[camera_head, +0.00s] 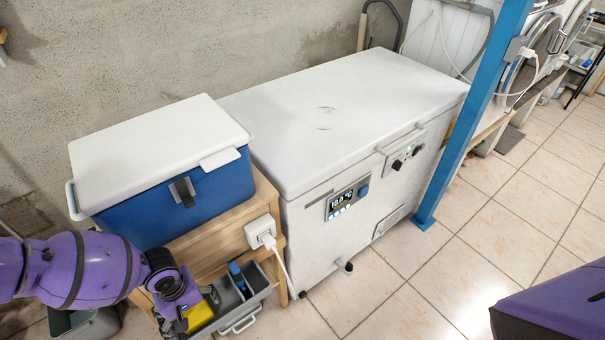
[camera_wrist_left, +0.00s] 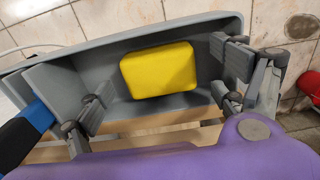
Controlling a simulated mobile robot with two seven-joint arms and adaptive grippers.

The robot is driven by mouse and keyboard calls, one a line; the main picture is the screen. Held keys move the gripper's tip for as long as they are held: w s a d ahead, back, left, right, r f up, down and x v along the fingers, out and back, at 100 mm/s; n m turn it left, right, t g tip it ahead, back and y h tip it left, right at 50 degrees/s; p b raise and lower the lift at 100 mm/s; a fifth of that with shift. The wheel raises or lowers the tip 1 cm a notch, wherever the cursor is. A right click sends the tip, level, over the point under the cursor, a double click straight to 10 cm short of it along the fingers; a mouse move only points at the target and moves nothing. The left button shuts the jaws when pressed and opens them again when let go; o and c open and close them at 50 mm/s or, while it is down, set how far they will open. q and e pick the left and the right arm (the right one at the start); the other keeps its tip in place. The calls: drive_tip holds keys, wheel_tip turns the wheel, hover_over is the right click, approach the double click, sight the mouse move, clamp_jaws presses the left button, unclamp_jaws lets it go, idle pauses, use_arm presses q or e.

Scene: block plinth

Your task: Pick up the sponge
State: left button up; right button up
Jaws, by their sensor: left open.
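The yellow sponge (camera_wrist_left: 158,70) lies in a compartment of the grey caddy (camera_wrist_left: 140,120) in the left wrist view. In the head view a part of the sponge (camera_head: 199,317) shows below my left gripper (camera_head: 194,303). My left gripper is open, and in the wrist view its fingers (camera_wrist_left: 160,84) stand apart on either side of the sponge, with nothing held. How far above the sponge the fingertips are, I cannot tell. My right gripper is not in view.
A blue-handled tool (camera_head: 237,275) stands in the caddy beside the sponge. A blue cooler with a white lid (camera_head: 160,150) sits on a wooden stand (camera_head: 262,200). A white chest freezer (camera_head: 340,120) stands right of it. Tiled floor (camera_head: 400,285) is clear in front.

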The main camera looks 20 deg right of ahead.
use_arm(q)
wheel_tip(320, 180, down, 2)
drive_tip(key=shift+f, duration=0.1)
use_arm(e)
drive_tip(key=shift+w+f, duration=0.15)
use_arm(q)
drive_tip(key=shift+c, duration=0.2)
drive_tip(key=c, duration=1)
